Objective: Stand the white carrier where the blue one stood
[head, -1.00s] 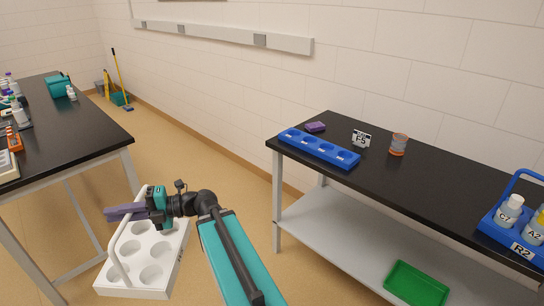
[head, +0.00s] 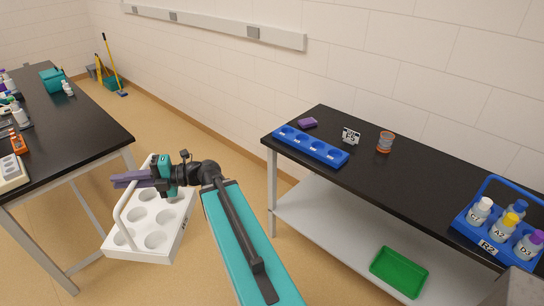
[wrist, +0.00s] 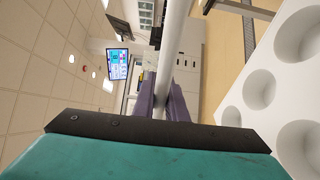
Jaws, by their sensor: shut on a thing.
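The white carrier (head: 177,238) hangs from my gripper (head: 130,180) in the head view, over the floor between the two benches. Its round wells look empty. My gripper's purple fingers are shut on its white handle; the handle (wrist: 174,50) and part of the carrier body (wrist: 285,90) also show in the wrist view. The blue carrier (head: 470,226), marked R2, stands on the right bench at the right edge of the head view. It holds several bottles with white, yellow, blue and purple caps.
The left bench (head: 85,125) holds bottles and a teal box (head: 53,80).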

